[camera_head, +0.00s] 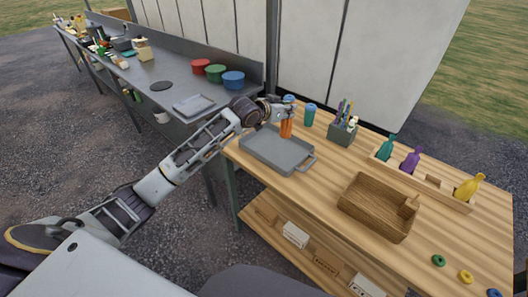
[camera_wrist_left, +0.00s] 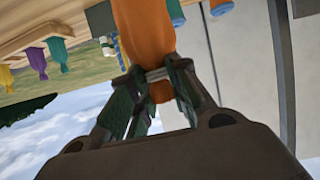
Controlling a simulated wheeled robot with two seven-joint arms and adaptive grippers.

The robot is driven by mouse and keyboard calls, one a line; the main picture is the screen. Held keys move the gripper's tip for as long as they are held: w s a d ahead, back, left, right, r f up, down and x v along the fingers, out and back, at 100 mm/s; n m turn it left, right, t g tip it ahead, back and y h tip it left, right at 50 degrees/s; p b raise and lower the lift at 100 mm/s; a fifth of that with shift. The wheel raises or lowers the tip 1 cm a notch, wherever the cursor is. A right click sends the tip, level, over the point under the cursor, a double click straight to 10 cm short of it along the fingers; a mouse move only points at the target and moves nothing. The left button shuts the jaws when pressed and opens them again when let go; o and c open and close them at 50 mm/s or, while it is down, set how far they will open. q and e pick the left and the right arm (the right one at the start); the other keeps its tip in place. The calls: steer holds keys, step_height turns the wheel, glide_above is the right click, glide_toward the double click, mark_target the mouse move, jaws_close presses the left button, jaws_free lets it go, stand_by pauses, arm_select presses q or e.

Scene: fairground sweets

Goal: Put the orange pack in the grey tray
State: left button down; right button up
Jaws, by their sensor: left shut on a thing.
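The orange pack (camera_head: 286,129) is upright in the head view, at the back right edge of the grey tray (camera_head: 280,154). My left gripper (camera_head: 284,113) is shut on its upper part. In the left wrist view the fingers of the left gripper (camera_wrist_left: 150,88) close around the orange pack (camera_wrist_left: 145,32), which fills the top middle. I cannot tell whether the pack's lower end touches anything. The grey tray lies flat on the wooden table and looks empty. My right gripper is not in view.
A grey pen holder (camera_head: 342,133), a wooden basket (camera_head: 378,208) and a rack of bottles (camera_head: 420,182) are to the right. A grey bench (camera_head: 160,72) stands at the left.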

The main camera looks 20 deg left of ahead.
mark_target(285, 121)
arm_select(q)
steer(key=shift+a, duration=0.2)
steer(key=shift+f, duration=2.55)
steer(key=shift+f, duration=2.6)
steer(key=c, duration=1.4)
jaws_free()
steer(key=shift+o, duration=0.3)
